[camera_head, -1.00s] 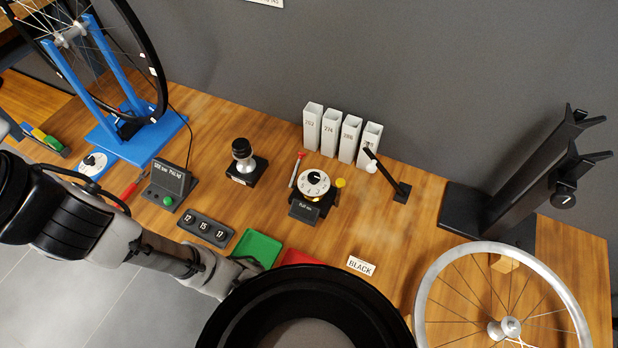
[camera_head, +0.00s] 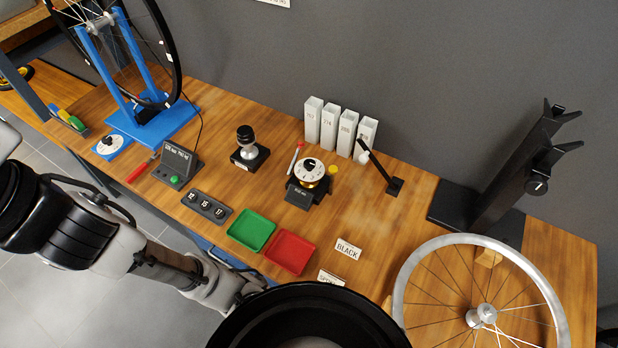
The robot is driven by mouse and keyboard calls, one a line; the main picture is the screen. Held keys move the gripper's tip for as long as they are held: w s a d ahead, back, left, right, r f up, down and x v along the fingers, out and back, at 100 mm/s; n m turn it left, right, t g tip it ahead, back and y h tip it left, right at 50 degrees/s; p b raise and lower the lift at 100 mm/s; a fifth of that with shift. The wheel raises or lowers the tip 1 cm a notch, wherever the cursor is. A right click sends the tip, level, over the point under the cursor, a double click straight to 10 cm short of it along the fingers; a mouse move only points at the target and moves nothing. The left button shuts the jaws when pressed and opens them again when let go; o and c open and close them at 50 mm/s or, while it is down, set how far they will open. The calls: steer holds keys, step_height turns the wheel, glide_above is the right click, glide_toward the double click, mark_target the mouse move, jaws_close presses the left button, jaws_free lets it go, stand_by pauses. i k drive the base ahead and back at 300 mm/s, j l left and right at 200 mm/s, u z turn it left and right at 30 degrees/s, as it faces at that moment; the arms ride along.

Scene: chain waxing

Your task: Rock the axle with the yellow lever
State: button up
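A small yellow round-ended piece (camera_head: 333,169), which looks like the yellow lever, sticks out at the right of a dark device with a white dial (camera_head: 309,170). The device stands mid-table. A little brass colour shows below the dial; I cannot clearly make out an axle there. My arm reaches in from the left, low in front of the table. Its wrist end, at my gripper (camera_head: 245,287), is partly behind a large black rounded shape at the bottom. The fingers are not clear, so their opening and any held thing cannot be told. It is well apart from the lever.
A green tray (camera_head: 251,230) and a red tray (camera_head: 290,252) lie between my arm and the device. White bins (camera_head: 340,128) and a leaning black rod (camera_head: 378,165) stand behind it. A spoked wheel (camera_head: 404,290) and a black stand (camera_head: 505,180) are at right.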

mark_target(333, 169)
steer(key=j+z, duration=0.25)
steer(key=z, duration=0.2)
steer(key=k+j+z, duration=0.1)
steer(key=j+z, duration=0.15)
steer(key=z, duration=0.25)
